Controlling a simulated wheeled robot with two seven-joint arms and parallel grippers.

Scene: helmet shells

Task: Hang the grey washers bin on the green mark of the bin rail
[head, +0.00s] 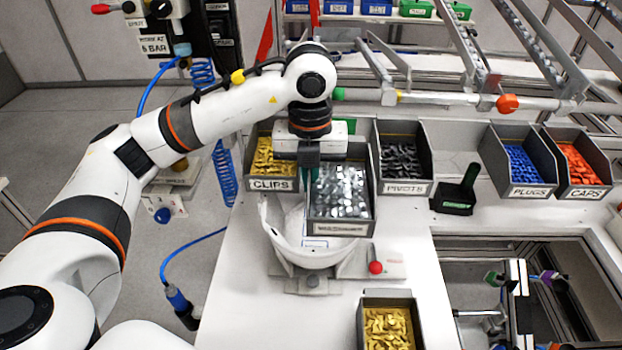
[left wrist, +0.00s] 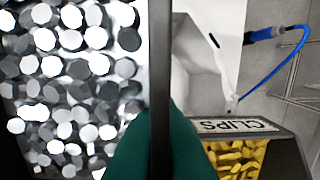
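The grey washers bin (head: 341,228), full of shiny metal pieces, is tilted toward me above a white helmet shell (head: 283,243). Its front label is too blurred to read. My left gripper (head: 309,178) is shut on the bin's left wall. In the left wrist view the dark wall (left wrist: 160,70) of the washers bin runs between the green fingers (left wrist: 165,150), washers on the left. A green piece (head: 338,94) shows on the pale rail (head: 440,99) behind my wrist; whether it is the task's mark I cannot tell. My right gripper is not in view.
The clips bin (head: 272,184) stands close left of the held bin, the pivots bin (head: 403,188) close right. The plugs bin (head: 530,191) and caps bin (head: 584,193) are further right. A black holder (head: 456,195) stands between pivots and plugs. Another yellow-filled bin (head: 374,302) is in front.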

